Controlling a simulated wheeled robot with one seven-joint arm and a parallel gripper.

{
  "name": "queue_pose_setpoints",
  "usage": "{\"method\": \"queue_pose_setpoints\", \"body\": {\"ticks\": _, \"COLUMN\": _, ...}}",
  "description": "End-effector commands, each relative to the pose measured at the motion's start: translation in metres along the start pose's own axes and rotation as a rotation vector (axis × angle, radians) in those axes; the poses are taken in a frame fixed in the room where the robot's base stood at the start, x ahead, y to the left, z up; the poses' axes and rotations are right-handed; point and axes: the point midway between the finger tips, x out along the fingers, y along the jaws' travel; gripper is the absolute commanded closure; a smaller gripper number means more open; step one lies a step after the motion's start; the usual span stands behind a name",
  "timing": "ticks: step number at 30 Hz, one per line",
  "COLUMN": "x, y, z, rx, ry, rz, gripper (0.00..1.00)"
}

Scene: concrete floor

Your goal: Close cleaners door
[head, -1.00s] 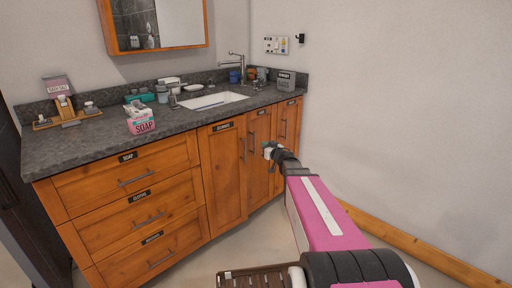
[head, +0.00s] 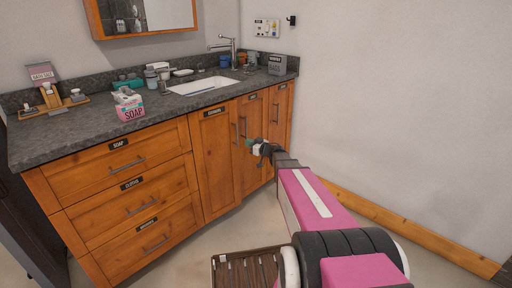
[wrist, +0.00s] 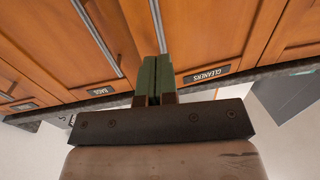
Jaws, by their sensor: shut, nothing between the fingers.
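The cleaners door (head: 214,165) is the left of the tall orange wooden doors in the head view, with a black label at its top and a vertical grey handle (head: 237,133) on its right side. It looks flush with the cabinet front; a small gap cannot be ruled out. In the wrist view the door (wrist: 215,35) and its label (wrist: 207,74) appear upside down. My gripper (head: 249,143) is just in front of the doors, right of that handle. In the wrist view its green fingers (wrist: 157,75) are together and empty. I cannot tell whether they touch the door.
The bags label (wrist: 100,91) marks the neighbouring door (head: 254,150). Drawers (head: 130,205) stand to the left.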

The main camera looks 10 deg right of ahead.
Motion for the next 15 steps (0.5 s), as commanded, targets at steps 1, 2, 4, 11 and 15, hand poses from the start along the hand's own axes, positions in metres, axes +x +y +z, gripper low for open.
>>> {"method": "queue_pose_setpoints", "body": {"ticks": 1, "x": 0.012, "y": 0.002, "z": 0.001, "rx": 0.0, "ry": 0.0, "rz": -0.001, "gripper": 1.0}}
{"method": "queue_pose_setpoints", "body": {"ticks": 2, "x": 0.017, "y": 0.002, "z": 0.001, "rx": 0.0, "ry": 0.0, "rz": -0.001, "gripper": 1.0}}
{"method": "queue_pose_setpoints", "body": {"ticks": 4, "x": 0.028, "y": 0.001, "z": 0.001, "rx": 0.0, "ry": 0.0, "rz": -0.001, "gripper": 1.0}}
{"method": "queue_pose_setpoints", "body": {"ticks": 11, "x": 0.052, "y": 0.001, "z": 0.0, "rx": 0.0, "ry": 0.001, "rz": 0.0, "gripper": 1.0}}
{"method": "queue_pose_setpoints", "body": {"ticks": 15, "x": 0.057, "y": 0.0, "z": 0.0, "rx": 0.0, "ry": 0.001, "rz": 0.001, "gripper": 1.0}}
